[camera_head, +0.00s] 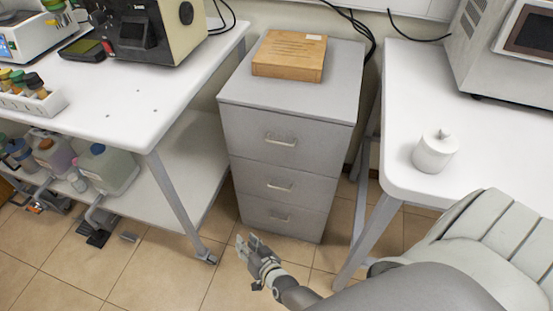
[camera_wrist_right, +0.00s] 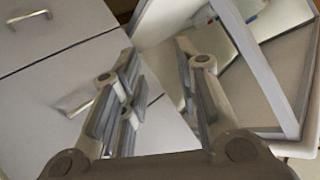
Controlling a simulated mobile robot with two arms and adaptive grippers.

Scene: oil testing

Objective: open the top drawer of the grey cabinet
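The grey cabinet (camera_head: 291,120) stands between two white tables in the head view, with three drawers, all closed. The top drawer (camera_head: 278,140) has a silver bar handle (camera_head: 281,140). My right gripper (camera_head: 254,243) is low in front of the cabinet, below and apart from the top handle. In the right wrist view its fingers (camera_wrist_right: 154,50) are spread with nothing between them. Two drawer fronts with handles (camera_wrist_right: 31,16) show at the left there; which drawers they are I cannot tell. My left gripper is not in view.
A wooden box (camera_head: 290,54) lies on the cabinet top. The left table (camera_head: 120,105) carries instruments and a bottle rack; its wheeled leg (camera_head: 180,205) stands left of the cabinet. The right table (camera_head: 480,150) holds a white lidded jar (camera_head: 435,152) near its edge. Tiled floor before the cabinet is clear.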

